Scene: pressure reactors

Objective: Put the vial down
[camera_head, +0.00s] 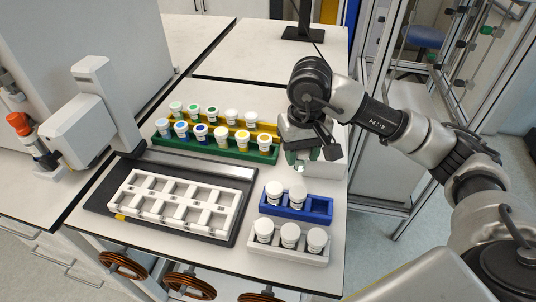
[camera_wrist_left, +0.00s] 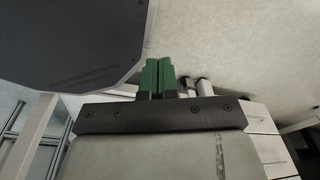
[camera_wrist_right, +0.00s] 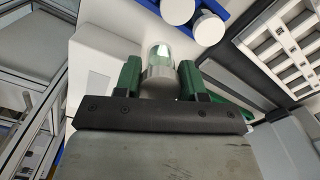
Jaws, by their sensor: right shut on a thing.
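My right gripper (camera_head: 303,158) is shut on a vial, above the table at the right, behind the blue rack (camera_head: 321,207). In the right wrist view the vial (camera_wrist_right: 160,66) sits between the green fingers, its clear greenish end away from the palm and a pale grey-white part near it. In the head view the gripper largely hides the vial. The blue rack holds two white-capped vials (camera_head: 273,189) at its left and middle; its right slot looks empty. My left gripper (camera_wrist_left: 158,78) is out of the head view; its green fingers are together with nothing visible between them.
A white rack (camera_head: 289,252) with three vials stands in front of the blue one. A green rack (camera_head: 215,147) and a yellow rack (camera_head: 268,128) hold several vials behind. A larger white rack (camera_head: 178,203) with empty compartments lies left. A white box (camera_head: 330,167) stands beside the right gripper.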

